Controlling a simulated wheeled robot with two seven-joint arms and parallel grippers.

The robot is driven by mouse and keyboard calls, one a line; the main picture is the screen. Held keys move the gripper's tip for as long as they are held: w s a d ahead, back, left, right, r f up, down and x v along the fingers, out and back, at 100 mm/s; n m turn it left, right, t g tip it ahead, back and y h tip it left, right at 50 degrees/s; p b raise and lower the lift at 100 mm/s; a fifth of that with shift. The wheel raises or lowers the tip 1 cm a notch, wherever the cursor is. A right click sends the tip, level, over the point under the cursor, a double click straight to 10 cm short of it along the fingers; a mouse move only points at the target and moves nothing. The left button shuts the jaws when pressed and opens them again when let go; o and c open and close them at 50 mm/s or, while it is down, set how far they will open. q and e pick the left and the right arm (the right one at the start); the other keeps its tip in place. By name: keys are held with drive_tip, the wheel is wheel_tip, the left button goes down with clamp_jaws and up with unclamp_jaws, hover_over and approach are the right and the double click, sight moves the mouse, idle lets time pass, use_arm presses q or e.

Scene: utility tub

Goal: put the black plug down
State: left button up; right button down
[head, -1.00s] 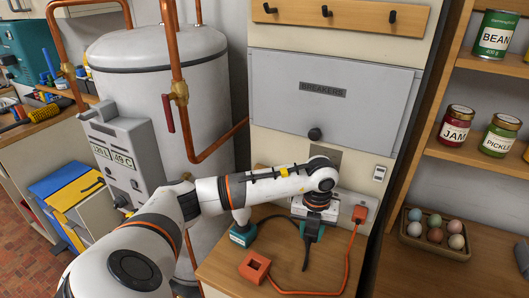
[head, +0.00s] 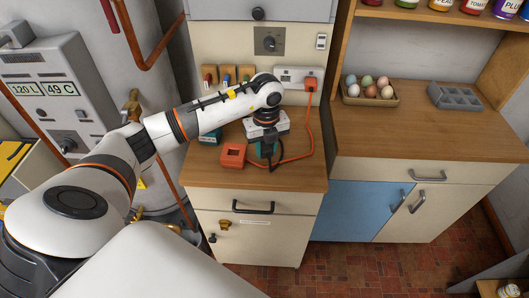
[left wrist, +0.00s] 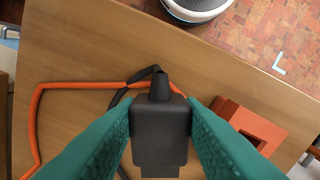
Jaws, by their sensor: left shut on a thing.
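The black plug (left wrist: 160,130) is between the two teal fingers of my left gripper (left wrist: 160,118) in the left wrist view, its cord end toward the top of that picture. In the head view my left gripper (head: 266,150) points down over the small wooden worktop (head: 210,174), and its fingers mostly hide the plug. The black cord (head: 273,164) hangs beside the fingers and also shows in the left wrist view (left wrist: 115,97). I cannot tell whether the plug touches the worktop. My right gripper is not in view.
An orange block with a square opening (head: 233,155) stands just left of the gripper. An orange plug (head: 311,83) sits in the white socket strip (head: 290,74), and its orange cord (head: 309,140) loops over the worktop. A teal item (head: 210,135) is behind my arm. The worktop's front is clear.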

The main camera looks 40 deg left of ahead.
sight(266, 157)
use_arm(q)
wheel_tip(266, 157, down, 4)
drive_tip(key=shift+s+r+p, duration=0.15)
drive_tip(key=shift+p, duration=0.25)
drive_tip(key=shift+f, duration=0.25)
drive_tip(key=o, duration=1)
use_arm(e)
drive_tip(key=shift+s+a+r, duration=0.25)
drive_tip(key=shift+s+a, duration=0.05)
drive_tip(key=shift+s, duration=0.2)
use_arm(q)
drive_tip(key=shift+r, duration=0.1)
wheel_tip(266, 157, up, 12)
drive_tip(key=b, duration=0.2)
drive_tip(key=shift+b, duration=0.35)
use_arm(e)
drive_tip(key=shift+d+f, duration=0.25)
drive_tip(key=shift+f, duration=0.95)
